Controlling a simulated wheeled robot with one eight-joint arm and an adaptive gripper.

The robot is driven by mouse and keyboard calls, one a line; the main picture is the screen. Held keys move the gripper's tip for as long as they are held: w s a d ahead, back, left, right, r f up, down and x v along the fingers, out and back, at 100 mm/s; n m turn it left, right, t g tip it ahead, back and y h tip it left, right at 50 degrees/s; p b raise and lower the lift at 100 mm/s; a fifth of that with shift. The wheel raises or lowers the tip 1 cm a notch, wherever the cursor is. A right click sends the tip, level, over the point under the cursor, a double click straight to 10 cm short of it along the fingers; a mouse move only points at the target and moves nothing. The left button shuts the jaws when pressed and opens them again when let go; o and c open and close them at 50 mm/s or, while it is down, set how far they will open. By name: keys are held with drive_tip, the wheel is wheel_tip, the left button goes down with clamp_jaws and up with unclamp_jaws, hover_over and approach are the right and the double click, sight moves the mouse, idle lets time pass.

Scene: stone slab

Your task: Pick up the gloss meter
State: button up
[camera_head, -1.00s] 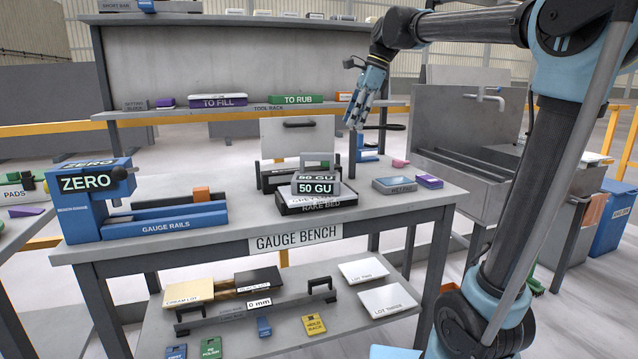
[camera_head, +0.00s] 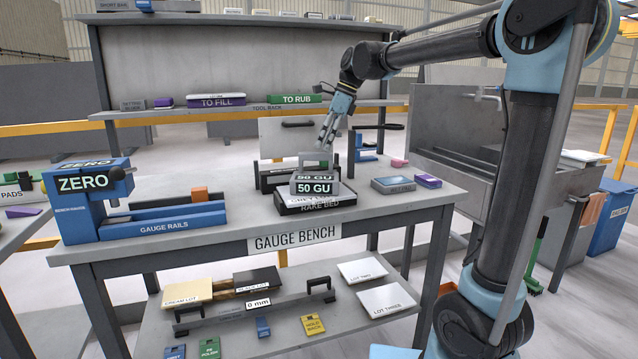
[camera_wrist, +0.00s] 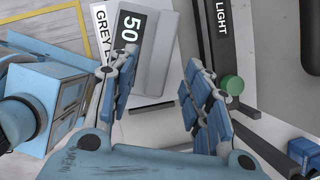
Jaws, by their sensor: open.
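The gloss meter (camera_head: 313,189) is a grey block with a looped handle on top and "50 GU" labels. It rests on a slab on the dark rake bed (camera_head: 318,206) on the gauge bench. My gripper (camera_head: 324,146) is above it, fingers pointing down near the handle. Whether the fingers straddle the handle I cannot tell.
Blue gauge rails (camera_head: 165,218) stand at the left of the bench. A grey-blue box (camera_head: 393,185) and a purple block (camera_head: 428,181) lie right of the meter. An upright panel (camera_head: 290,137) stands behind. The bench front is clear.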

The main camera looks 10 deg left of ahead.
sight(316, 158)
drive_tip(key=x, duration=0.5)
drive_tip(key=shift+w+a+f, duration=0.1)
drive_tip(key=shift+a+f, duration=0.2)
drive_tip(key=shift+a, duration=0.05)
drive_tip(key=shift+a+f, duration=0.15)
drive_tip(key=shift+f, duration=0.2)
drive_tip(key=shift+f, duration=0.25)
idle(0.3)
clamp_jaws()
